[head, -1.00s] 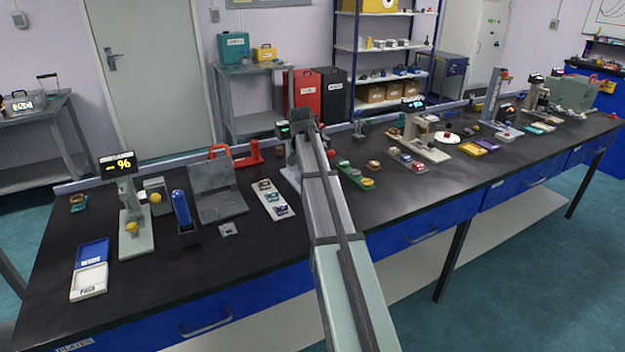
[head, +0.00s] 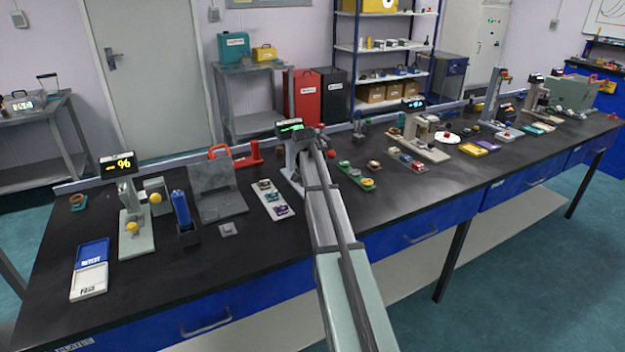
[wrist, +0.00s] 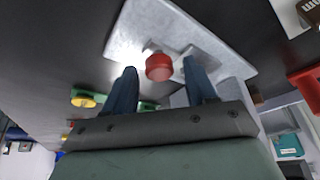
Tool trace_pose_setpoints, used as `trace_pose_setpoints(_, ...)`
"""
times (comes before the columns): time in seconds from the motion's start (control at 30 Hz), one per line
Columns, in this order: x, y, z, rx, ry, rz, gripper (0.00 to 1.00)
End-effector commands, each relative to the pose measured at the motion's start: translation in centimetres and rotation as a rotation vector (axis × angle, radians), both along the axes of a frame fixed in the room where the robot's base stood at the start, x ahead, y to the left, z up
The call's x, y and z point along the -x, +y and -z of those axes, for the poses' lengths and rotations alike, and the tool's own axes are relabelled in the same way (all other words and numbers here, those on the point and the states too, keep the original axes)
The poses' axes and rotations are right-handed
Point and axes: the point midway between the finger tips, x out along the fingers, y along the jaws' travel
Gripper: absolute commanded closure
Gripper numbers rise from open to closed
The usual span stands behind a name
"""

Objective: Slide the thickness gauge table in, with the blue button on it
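A light grey instrument with a green display (head: 290,125) stands at the middle of the bench, partly behind my arm. I cannot tell whether it is the thickness gauge. My gripper is hidden behind my arm in the head view. In the wrist view my gripper (wrist: 160,72) is open, its two dark blue fingers apart. A red round knob (wrist: 159,67) shows between the fingertips, in front of a pale grey plate (wrist: 222,58); contact cannot be told. No blue button can be made out, and the gauge's table cannot be told with certainty.
A white tray of samples (head: 272,198) lies left of my arm, a green sample strip (head: 356,176) to its right. A grey hinged plate device (head: 217,190) stands further left. Another grey instrument (head: 425,145) stands to the right. The front bench strip is mostly clear.

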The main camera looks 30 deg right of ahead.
Motion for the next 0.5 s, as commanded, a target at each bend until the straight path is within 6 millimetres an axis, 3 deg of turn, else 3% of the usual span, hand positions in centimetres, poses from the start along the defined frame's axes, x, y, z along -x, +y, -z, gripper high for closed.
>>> trace_pose_setpoints(0.07,0.0,0.0,-0.01,0.0,0.0,0.0,0.52)
trace_pose_setpoints(0.5,0.0,0.03,-0.03,0.0,0.0,0.0,0.94)
